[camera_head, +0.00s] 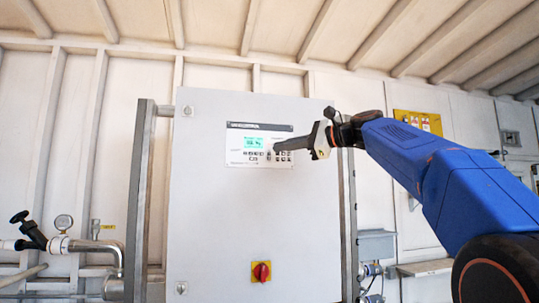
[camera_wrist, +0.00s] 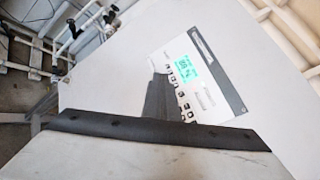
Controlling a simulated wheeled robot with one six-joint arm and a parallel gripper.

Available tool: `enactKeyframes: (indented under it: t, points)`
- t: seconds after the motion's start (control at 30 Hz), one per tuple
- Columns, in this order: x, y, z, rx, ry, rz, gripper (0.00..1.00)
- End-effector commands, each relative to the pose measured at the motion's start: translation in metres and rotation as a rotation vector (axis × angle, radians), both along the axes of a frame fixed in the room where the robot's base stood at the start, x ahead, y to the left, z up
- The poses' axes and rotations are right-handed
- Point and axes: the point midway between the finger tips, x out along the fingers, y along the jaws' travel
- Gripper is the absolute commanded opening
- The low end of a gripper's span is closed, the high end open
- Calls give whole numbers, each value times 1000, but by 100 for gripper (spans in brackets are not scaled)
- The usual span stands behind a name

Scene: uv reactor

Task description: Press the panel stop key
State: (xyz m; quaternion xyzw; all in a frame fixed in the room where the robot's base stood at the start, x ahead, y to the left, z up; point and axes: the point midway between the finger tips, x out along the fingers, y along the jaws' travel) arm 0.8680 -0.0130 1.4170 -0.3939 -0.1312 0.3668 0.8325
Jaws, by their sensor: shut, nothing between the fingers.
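The control panel (camera_head: 243,133) is a white plate with a lit green screen and rows of small dark keys, set on the upper part of a grey cabinet (camera_head: 215,225). The panel also shows tilted in the wrist view (camera_wrist: 215,62). My gripper (camera_head: 278,147) is shut and empty, its tip in front of the right-hand keys in the head view. In the wrist view my gripper's dark fingers (camera_wrist: 158,80) overlap the lower-left row of keys. I cannot tell whether the tip touches the panel. Some keys are hidden behind the fingers, and the key labels are too small to read.
A red rotary switch on a yellow plate (camera_head: 261,271) sits low on the cabinet. Pipes with a black-handled valve (camera_head: 32,231) and a gauge (camera_head: 63,222) stand at the left. A grey box (camera_head: 376,245) is at the right.

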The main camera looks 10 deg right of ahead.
Motion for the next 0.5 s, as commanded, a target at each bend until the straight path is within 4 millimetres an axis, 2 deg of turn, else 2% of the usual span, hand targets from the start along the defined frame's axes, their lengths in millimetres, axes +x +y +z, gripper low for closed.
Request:
enactKeyframes:
  t: [0.5]
  points:
    - [58, 0, -1, 0, 1, 1, 0]
